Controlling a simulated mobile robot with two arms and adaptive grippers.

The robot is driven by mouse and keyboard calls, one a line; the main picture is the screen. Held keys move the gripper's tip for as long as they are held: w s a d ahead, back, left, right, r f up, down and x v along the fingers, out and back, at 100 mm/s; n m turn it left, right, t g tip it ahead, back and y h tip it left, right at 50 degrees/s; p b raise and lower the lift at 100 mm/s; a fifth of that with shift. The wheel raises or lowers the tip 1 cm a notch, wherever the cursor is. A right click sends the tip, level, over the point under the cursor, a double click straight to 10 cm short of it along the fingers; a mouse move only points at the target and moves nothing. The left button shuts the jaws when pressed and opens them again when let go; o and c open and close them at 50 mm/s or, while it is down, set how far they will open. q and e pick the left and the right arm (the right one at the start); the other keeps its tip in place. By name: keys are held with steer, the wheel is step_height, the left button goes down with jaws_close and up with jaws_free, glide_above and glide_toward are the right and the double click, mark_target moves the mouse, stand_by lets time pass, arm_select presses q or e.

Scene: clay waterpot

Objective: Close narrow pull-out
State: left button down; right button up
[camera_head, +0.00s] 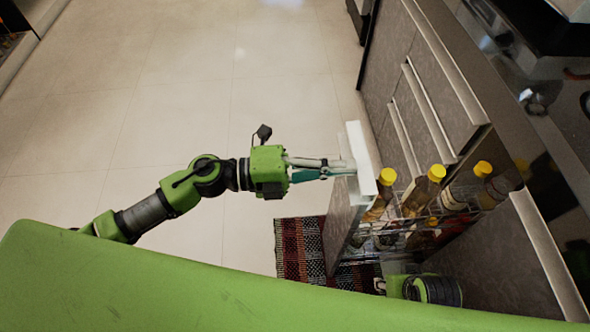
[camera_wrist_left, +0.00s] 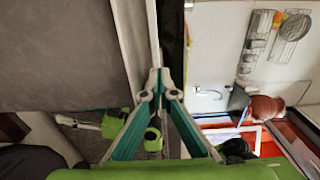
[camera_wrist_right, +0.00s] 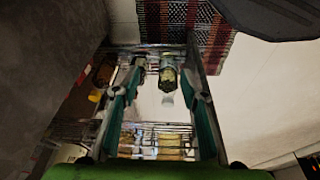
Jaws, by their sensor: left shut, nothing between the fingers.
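The narrow pull-out stands open from the counter. Its grey front panel (camera_head: 341,226) has a pale top edge (camera_head: 361,160). Its wire rack (camera_head: 408,222) holds several yellow-capped bottles (camera_head: 424,190). My left gripper (camera_head: 346,168) is shut and empty, its tips at the outer side of the pale edge. In the left wrist view its tips (camera_wrist_left: 158,82) meet beside the panel edge (camera_wrist_left: 136,45); whether they touch cannot be told. My right gripper (camera_wrist_right: 160,88) is open in the right wrist view, with the wire rack and bottles seen between its fingers. In the head view the right arm is low beside the rack.
Grey drawers (camera_head: 430,100) with pale handles stand beyond the pull-out, under a dark counter. Another grey cabinet front (camera_head: 495,262) is on the near side. A patterned rug (camera_head: 301,248) lies below the panel. The tiled floor (camera_head: 220,100) at left is clear.

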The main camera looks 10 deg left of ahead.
steer(key=s+f+g+p, duration=0.1)
steer(key=s+f+p, duration=0.35)
steer(key=f, duration=0.95)
arm_select(q)
steer(key=b+x, duration=0.2)
steer(key=x, duration=2.7)
steer(key=shift+w+d, duration=0.2)
steer(key=shift+w, duration=0.1)
arm_select(e)
steer(key=r, duration=0.1)
steer(key=w+r, duration=0.2)
steer(key=r, duration=0.1)
steer(key=shift+d, duration=0.2)
arm_select(q)
steer(key=shift+a, duration=0.1)
